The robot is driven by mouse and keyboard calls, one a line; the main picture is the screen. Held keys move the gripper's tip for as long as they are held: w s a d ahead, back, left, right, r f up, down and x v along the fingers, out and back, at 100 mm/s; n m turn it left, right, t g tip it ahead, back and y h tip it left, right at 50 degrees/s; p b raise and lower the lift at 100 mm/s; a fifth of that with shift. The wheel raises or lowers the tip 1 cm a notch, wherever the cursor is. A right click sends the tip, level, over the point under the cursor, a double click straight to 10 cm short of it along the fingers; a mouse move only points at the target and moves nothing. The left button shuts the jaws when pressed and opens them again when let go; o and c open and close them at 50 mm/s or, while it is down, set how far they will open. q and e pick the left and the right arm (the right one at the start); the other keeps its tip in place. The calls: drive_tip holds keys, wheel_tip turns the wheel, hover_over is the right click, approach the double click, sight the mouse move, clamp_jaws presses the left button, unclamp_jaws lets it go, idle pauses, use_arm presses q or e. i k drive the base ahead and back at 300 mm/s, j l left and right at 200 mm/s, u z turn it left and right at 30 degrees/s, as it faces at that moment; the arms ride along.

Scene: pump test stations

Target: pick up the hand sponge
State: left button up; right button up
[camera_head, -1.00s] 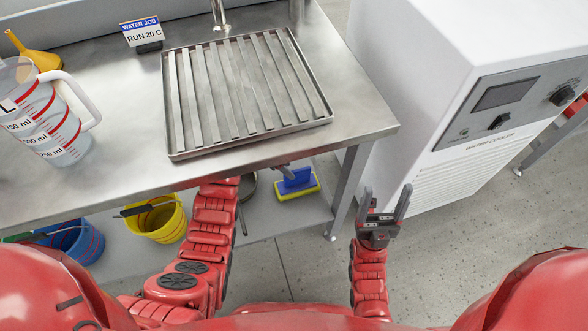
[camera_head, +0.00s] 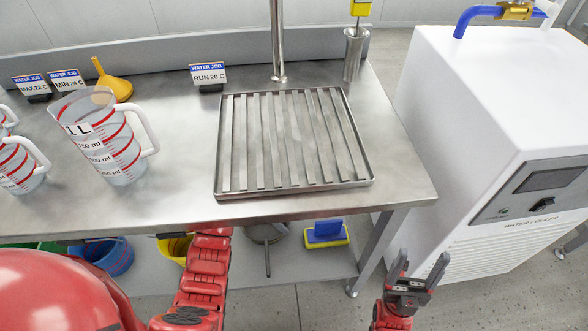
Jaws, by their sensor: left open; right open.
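The hand sponge (camera_head: 327,234), blue on top with a yellow base, lies on the grey lower shelf under the steel bench. The bench's front edge is just above it in the picture. My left arm reaches up to the bench edge, left of the sponge, and its gripper is hidden behind the bench top. My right gripper (camera_head: 418,272) is open and empty. It is right of the sponge in the picture, beyond the bench's right leg and in front of the white cooler.
The lower shelf (camera_head: 300,263) also holds a round grey item with a handle (camera_head: 265,235), a yellow bucket (camera_head: 172,250) and a blue bucket (camera_head: 108,256). The bench top carries a slatted tray (camera_head: 217,170) and measuring jugs (camera_head: 108,140). The water cooler (camera_head: 470,120) stands at right.

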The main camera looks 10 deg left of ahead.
sight(329, 233)
drive_tip(key=k, duration=1)
